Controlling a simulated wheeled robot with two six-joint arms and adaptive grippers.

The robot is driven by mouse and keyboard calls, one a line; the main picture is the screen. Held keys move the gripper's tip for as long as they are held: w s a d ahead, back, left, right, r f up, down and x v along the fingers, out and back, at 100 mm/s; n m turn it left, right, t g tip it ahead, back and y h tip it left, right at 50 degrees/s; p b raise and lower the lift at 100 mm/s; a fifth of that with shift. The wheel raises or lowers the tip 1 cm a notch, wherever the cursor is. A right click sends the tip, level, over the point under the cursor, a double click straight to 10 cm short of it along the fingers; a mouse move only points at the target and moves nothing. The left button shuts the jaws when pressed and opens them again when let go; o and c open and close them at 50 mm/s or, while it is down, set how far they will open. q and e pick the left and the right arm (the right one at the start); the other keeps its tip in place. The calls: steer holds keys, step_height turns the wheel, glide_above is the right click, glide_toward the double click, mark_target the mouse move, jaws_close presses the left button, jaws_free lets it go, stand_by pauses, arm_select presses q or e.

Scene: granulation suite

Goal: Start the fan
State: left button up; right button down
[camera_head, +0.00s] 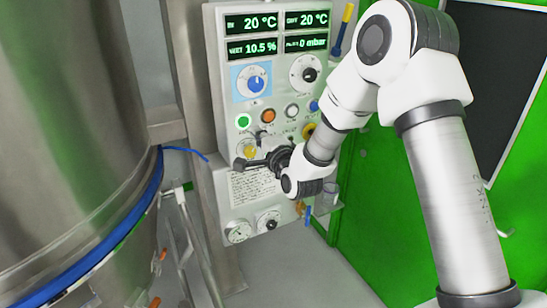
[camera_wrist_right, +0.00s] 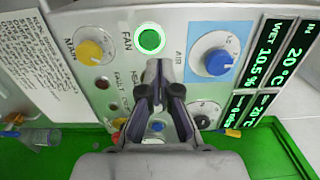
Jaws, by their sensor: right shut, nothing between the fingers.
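The control panel (camera_head: 220,70) stands upright in the middle of the head view. The fan button also shows in the right wrist view (camera_wrist_right: 150,39), beside the printed word FAN. My right gripper (camera_head: 242,163) is in front of the panel's lower half, below the fan button and close to the yellow MAIN knob (camera_head: 249,151). In the right wrist view its fingers (camera_wrist_right: 159,68) are shut and empty, with tips just short of the fan button in the picture. I cannot tell whether they touch the panel. My left gripper is out of view.
A blue AIR knob (camera_head: 256,84), an orange button (camera_head: 268,116) and a white button (camera_head: 292,110) sit near the fan button. Displays (camera_head: 251,23) are at the top. A large steel vessel (camera_head: 75,120) stands left. Gauges (camera_head: 238,231) are below.

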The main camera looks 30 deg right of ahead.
steer(key=s+b, duration=0.2)
steer(key=s, duration=0.4)
steer(key=s+a+f+n+g, duration=0.1)
steer(key=s+a+f+g, duration=0.15)
steer(key=f, duration=0.75)
steer(key=s+a+f+n+g+y, duration=0.1)
steer(key=s+f+g, duration=0.25)
steer(key=f, duration=0.75)
steer(key=s+a+f+n+g, duration=0.15)
steer(key=s+f, duration=0.25)
steer(key=f, duration=0.6)
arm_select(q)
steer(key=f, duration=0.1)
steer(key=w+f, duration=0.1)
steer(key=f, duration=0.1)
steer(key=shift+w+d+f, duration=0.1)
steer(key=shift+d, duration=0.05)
arm_select(e)
steer(key=s+f+n+g, duration=0.5)
steer(key=s+f+n, duration=0.1)
steer(key=s, duration=0.5)
steer(key=s+a+f+n+g, duration=0.1)
steer(key=s+f+n+g, duration=0.4)
steer(key=s, duration=0.7)
step_height(320, 180, down, 2)
steer(key=n, duration=0.3)
steer(key=shift+a+n+g, duration=0.25)
steer(key=shift+n+g, duration=0.1)
steer(key=shift+f, duration=0.1)
